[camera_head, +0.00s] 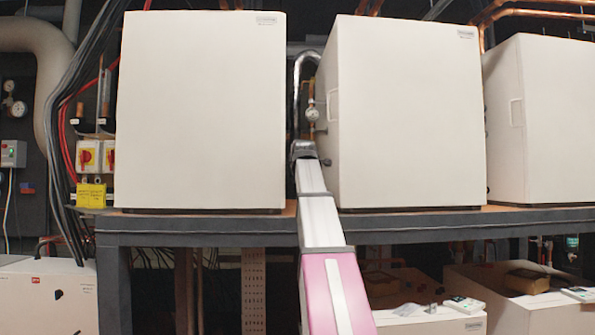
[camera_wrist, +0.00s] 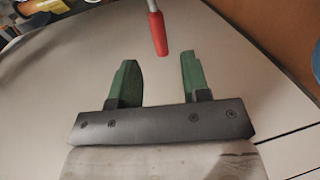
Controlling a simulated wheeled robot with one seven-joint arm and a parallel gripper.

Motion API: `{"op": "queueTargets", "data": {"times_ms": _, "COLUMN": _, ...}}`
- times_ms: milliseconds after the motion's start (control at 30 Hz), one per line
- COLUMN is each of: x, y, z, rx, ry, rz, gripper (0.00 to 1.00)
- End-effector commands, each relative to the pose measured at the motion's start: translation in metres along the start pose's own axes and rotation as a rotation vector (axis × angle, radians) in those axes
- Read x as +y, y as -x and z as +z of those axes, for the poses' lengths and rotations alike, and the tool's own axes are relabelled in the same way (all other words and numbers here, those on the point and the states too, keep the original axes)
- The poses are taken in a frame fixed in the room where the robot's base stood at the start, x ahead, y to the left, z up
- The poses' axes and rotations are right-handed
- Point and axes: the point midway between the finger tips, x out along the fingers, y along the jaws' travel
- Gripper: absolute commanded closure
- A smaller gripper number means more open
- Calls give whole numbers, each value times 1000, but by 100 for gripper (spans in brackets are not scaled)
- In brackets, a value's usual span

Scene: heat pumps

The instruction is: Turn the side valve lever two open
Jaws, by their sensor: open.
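A lever with a red grip (camera_wrist: 157,34) on a grey metal stem shows at the top of the wrist view. My gripper (camera_wrist: 158,62) has two green fingers spread apart with nothing between them. The red grip's end lies just beyond the fingertips, roughly centred on the gap; I cannot tell the exact depth. In the head view my arm reaches into the gap between two white cabinets, with its end (camera_head: 304,150) at the gap. The lever cannot be made out in the head view, and its valve body is not clearly seen.
The left white cabinet (camera_head: 200,110) and middle white cabinet (camera_head: 405,115) flank the narrow gap. They stand on a dark-framed shelf (camera_head: 200,227). A gauge (camera_head: 312,114) and pipe are in the gap. A right cabinet (camera_head: 540,120) stands beyond. Electrical boxes (camera_head: 90,157) are at left.

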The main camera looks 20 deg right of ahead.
Motion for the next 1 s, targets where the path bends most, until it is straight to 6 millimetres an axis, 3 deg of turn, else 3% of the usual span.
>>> {"op": "queueTargets", "data": {"times_ms": 433, "x": 1, "y": -77, "z": 0, "rx": 0, "ry": -2, "rz": -2, "gripper": 57}}
{"op": "queueTargets", "data": {"times_ms": 600, "x": 1, "y": -88, "z": 0, "rx": 0, "ry": -3, "rz": -1, "gripper": 57}}
{"op": "queueTargets", "data": {"times_ms": 833, "x": 0, "y": -88, "z": 0, "rx": 0, "ry": -3, "rz": -1, "gripper": 57}}
{"op": "queueTargets", "data": {"times_ms": 867, "x": 0, "y": -88, "z": 0, "rx": 0, "ry": -3, "rz": -1, "gripper": 60}}
{"op": "queueTargets", "data": {"times_ms": 900, "x": 0, "y": -88, "z": 0, "rx": 0, "ry": -3, "rz": -1, "gripper": 73}}
{"op": "queueTargets", "data": {"times_ms": 1000, "x": 0, "y": -88, "z": 0, "rx": 0, "ry": -3, "rz": -1, "gripper": 100}}
